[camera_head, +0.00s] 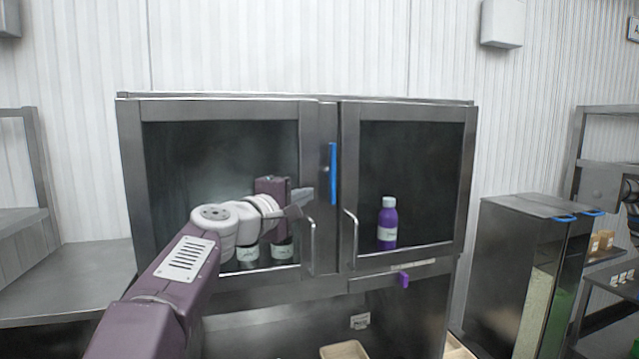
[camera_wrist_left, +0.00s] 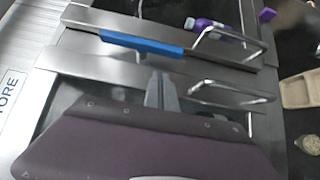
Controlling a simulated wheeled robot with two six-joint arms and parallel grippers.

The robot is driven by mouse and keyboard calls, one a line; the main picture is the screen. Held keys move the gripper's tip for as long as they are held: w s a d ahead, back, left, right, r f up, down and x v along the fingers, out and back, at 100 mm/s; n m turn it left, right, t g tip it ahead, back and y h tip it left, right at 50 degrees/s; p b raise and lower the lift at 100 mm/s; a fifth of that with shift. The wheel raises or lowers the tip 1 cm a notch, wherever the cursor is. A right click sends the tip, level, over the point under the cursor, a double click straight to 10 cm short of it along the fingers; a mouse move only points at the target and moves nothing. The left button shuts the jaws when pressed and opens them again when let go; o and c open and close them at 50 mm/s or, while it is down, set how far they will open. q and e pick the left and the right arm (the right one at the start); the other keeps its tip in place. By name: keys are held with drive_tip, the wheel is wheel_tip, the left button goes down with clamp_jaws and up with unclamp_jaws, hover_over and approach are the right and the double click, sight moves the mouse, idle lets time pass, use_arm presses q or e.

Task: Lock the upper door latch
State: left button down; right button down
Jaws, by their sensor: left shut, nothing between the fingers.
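The upper door latch is a blue bar (camera_head: 333,173), standing upright at the seam between the two glass doors of the steel cabinet. It also shows in the left wrist view (camera_wrist_left: 141,44), ahead of my fingers. The left door (camera_head: 309,150) and right door (camera_head: 349,150) look shut, each with a metal handle. My left gripper (camera_head: 305,198) is shut and empty in front of the left door's frame, left of and slightly below the blue bar. In the left wrist view its fingertips (camera_wrist_left: 161,88) are apart from the bar. My right gripper is out of view.
A purple bottle (camera_head: 387,224) stands behind the right door; other containers stand behind the left. A small purple latch (camera_head: 404,280) sits below the right door. A beige tray (camera_head: 344,350) lies low in front. A steel bin (camera_head: 505,265) stands to the right.

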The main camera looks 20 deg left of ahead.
sight(329, 191)
use_arm(q)
drive_tip(key=d, duration=0.1)
drive_tip(key=w+d, duration=0.1)
drive_tip(key=shift+w+d+r+p, duration=0.1)
drive_tip(key=shift+w+d+p, duration=0.2)
drive_tip(key=shift+d+p, duration=0.1)
drive_tip(key=shift+w+d, duration=0.1)
drive_tip(key=shift+d, duration=0.3)
drive_tip(key=shift+a, duration=0.2)
